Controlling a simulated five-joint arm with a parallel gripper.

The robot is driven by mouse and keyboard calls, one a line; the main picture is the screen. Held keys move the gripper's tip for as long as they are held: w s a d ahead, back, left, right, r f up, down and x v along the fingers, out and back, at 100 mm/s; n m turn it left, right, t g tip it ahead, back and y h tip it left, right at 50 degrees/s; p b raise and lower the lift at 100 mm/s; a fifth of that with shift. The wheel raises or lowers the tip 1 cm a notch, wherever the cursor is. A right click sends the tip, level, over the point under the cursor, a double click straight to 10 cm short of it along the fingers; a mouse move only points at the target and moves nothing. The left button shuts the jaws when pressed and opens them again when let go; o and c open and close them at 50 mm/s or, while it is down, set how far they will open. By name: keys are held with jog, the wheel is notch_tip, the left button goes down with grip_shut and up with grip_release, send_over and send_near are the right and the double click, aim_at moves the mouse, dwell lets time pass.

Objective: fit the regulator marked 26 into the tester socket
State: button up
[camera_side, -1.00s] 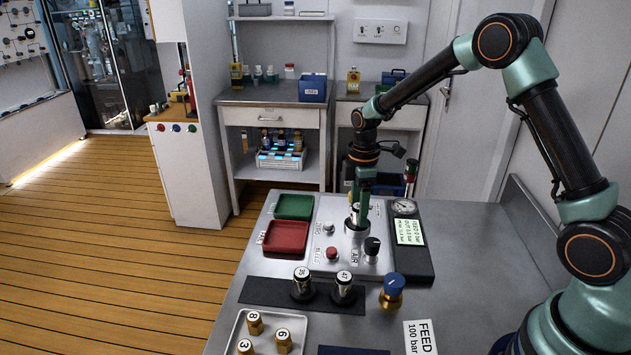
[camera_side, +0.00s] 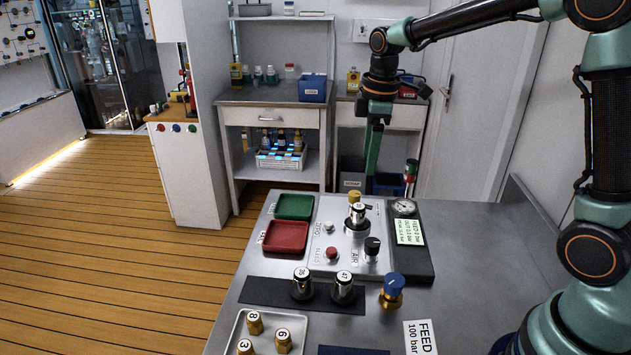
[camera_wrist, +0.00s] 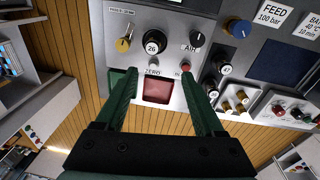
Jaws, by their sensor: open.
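The regulator marked 26 (camera_wrist: 152,44) stands in the tester socket, with its number facing the wrist camera.
Two other regulators (camera_side: 302,285) (camera_side: 344,288) stand on a dark mat. The panel has an AIR knob (camera_side: 372,247), a red button (camera_side: 332,253), a yellow knob (camera_side: 354,195) and a display (camera_side: 409,232). Red (camera_side: 286,237) and green (camera_side: 294,206) trays are empty. A blue-topped valve (camera_side: 393,290) stands nearby.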

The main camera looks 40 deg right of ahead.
jog(key=s+a+r+m+t, duration=0.2)
jog(key=s+m, duration=0.3)
jog(key=s, duration=0.2)
jog(key=s+a+r+m+t, duration=0.1)
jog(key=s+m+t, duration=0.1)
jog(key=s+m, duration=0.2)
jog(key=s, duration=0.3)
jog(key=shift+s+a+r+m+t, duration=0.3)
jog(key=shift+s+a+r+m, duration=0.05)
jog(key=shift+a+m, duration=0.05)
jog(key=shift+c, duration=0.2)
